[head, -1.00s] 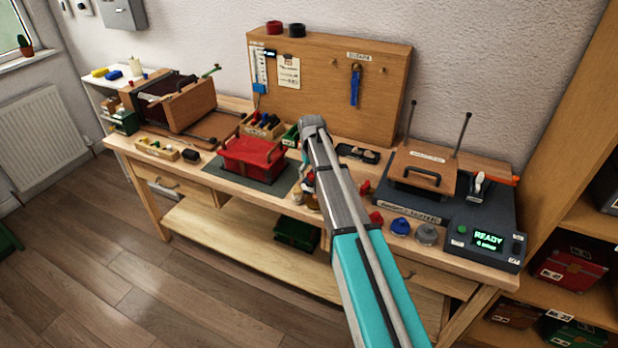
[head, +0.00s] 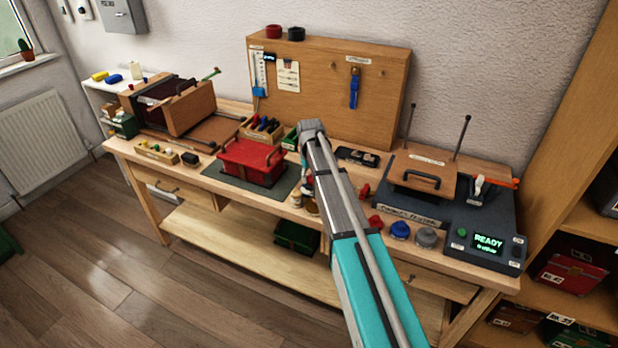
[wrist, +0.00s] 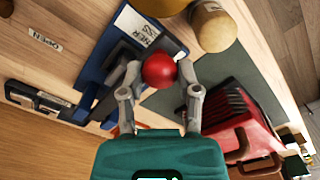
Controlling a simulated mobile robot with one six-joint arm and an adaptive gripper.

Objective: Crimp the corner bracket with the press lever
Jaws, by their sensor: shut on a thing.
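My gripper (wrist: 160,78) shows in the wrist view with its two grey fingers closed on a round red knob (wrist: 159,70), which I take for the press lever's handle. The knob sits over a blue base plate (wrist: 178,47) with a white label, which looks like the press. Dark parts of the press lie left of the knob, partly behind the left finger. The lever's shaft is hidden beneath the knob, so I cannot tell its angle. I cannot make out the corner bracket. In the head view my own arm hides most of the gripper and the press.
A red case (head: 252,162) stands on a dark mat (head: 225,182) left of the arm. A grey machine (head: 455,225) with a lit READY screen stands at the right. Red, blue and grey knobs (head: 400,230) line the bench front. A pegboard (head: 325,85) stands behind.

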